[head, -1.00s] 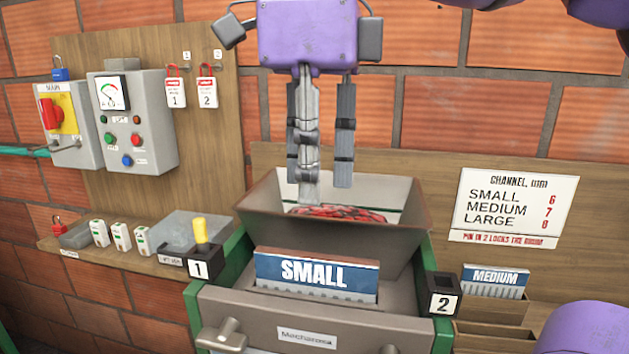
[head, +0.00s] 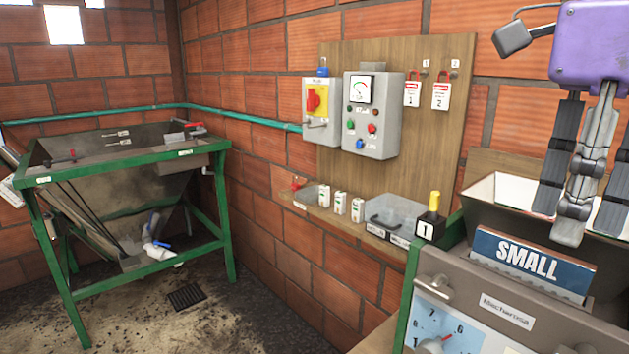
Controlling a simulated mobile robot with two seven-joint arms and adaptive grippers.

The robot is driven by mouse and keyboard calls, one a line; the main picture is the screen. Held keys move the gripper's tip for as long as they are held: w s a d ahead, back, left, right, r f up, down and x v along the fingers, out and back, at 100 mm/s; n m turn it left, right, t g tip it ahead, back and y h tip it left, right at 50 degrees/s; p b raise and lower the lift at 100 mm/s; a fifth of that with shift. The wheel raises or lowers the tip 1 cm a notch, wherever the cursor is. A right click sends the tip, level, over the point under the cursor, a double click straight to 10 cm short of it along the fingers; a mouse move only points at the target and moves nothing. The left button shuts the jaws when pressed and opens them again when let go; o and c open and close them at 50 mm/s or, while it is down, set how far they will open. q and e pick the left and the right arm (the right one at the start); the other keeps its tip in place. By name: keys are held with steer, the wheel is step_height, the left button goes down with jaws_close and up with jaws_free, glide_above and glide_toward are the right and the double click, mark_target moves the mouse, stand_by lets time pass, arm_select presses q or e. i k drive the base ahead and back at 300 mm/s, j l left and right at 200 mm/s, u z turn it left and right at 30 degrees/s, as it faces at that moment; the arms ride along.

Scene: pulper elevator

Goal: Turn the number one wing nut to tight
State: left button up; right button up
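My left gripper is not in view.
A SMALL plate (head: 527,262) stands in front of the hopper. A dial (head: 440,325) is below the wing nut, cut by the frame. A control box (head: 371,115) and a shelf with boxes (head: 395,215) are on the wall. A green-framed tank (head: 120,200) stands far left.

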mark_target(436, 286)
steer(key=k+j, duration=0.85)
steer(key=k, duration=0.1)
